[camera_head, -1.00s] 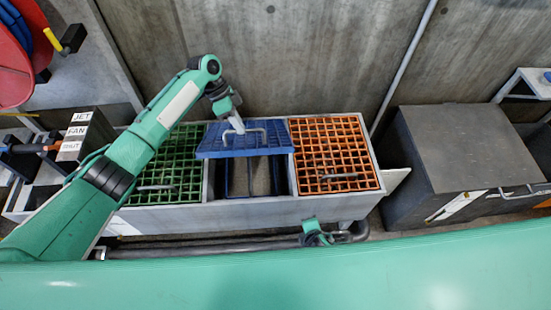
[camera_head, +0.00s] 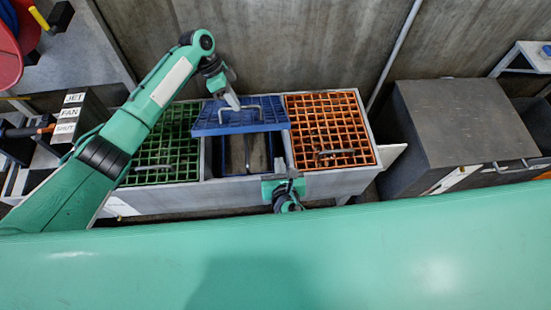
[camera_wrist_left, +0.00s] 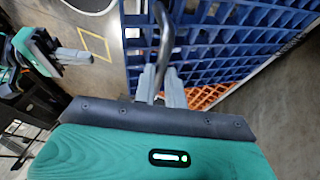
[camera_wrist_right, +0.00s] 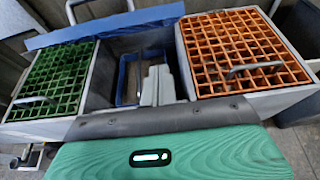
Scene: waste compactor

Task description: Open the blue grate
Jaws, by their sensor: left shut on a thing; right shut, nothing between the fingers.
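The blue grate (camera_head: 222,122) is raised and tilted above the middle bay of the grey bin, which is partly uncovered. My left gripper (camera_head: 234,101) is shut on the grate's metal handle; in the left wrist view the handle (camera_wrist_left: 165,35) passes between its fingers (camera_wrist_left: 160,84). In the right wrist view the grate's blue edge (camera_wrist_right: 110,27) spans the back of the bay. My right gripper (camera_wrist_right: 158,75) is shut and empty, in front of the middle bay. Its fingers also show in the left wrist view (camera_wrist_left: 75,57).
The green grate (camera_head: 165,155) covers the left bay and the orange grate (camera_head: 330,130) the right bay. A dark grey box (camera_head: 465,120) stands right of the bin. A labelled control panel (camera_head: 75,115) stands left. The concrete wall (camera_head: 290,45) is close behind.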

